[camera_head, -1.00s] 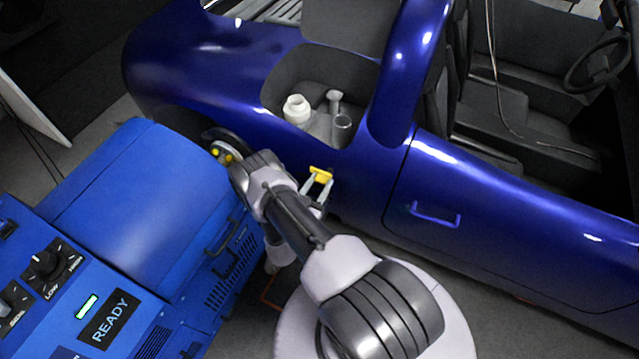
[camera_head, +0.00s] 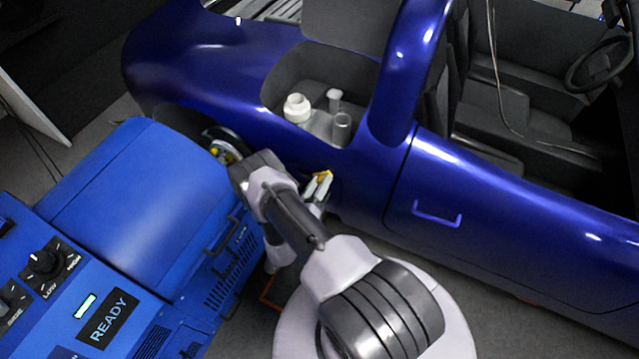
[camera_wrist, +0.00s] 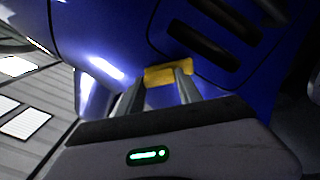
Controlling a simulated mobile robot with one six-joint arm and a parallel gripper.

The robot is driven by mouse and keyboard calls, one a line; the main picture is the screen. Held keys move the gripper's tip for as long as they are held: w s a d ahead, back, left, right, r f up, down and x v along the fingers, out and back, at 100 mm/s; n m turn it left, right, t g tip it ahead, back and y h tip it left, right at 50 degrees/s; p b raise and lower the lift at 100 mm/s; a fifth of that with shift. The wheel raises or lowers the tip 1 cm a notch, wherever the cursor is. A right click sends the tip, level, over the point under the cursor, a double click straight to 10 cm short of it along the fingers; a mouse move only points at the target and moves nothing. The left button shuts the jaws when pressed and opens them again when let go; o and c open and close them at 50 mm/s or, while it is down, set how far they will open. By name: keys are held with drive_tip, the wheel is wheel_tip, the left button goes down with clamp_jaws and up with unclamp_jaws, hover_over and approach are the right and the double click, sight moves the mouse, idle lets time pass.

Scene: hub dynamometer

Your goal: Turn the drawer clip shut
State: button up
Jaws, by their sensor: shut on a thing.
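The yellow clip (camera_head: 324,175) is at the lower side of the dark blue car body, just below the open recess. It also shows in the wrist view as a short yellow bar (camera_wrist: 168,73) against a blue surface. My gripper (camera_head: 317,187) is shut on the clip, with one finger on each side of it. In the wrist view the two grey fingers of my gripper (camera_wrist: 159,86) reach up to the bar. The clip looks tilted in the head view. The fingers partly hide it, and I cannot tell whether it is fastened.
The blue car body (camera_head: 240,75) fills the space behind my gripper. A recess holds a white jar (camera_head: 297,108) and clear cups (camera_head: 342,128). A blue machine (camera_head: 140,215) marked READY stands close on the left. A door handle (camera_head: 437,215) juts out at right.

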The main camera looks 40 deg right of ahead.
drive_tip(key=shift+s+d+f+n+b, duration=0.1)
drive_tip(key=shift+n+b, duration=0.15)
drive_tip(key=shift+n, duration=1.35)
drive_tip(key=shift+s+a+f+n+b, duration=0.1)
drive_tip(key=shift+n+b, duration=0.2)
drive_tip(key=shift+n, duration=1.3)
drive_tip(key=shift+s+d+f+n+b, duration=0.1)
drive_tip(key=shift+n+b, duration=0.15)
drive_tip(key=shift+n, duration=1.35)
drive_tip(key=o, duration=1.4)
drive_tip(key=shift+w, duration=0.1)
drive_tip(key=p+v, duration=0.4)
drive_tip(key=v, duration=1.3)
drive_tip(key=shift+a, duration=0.2)
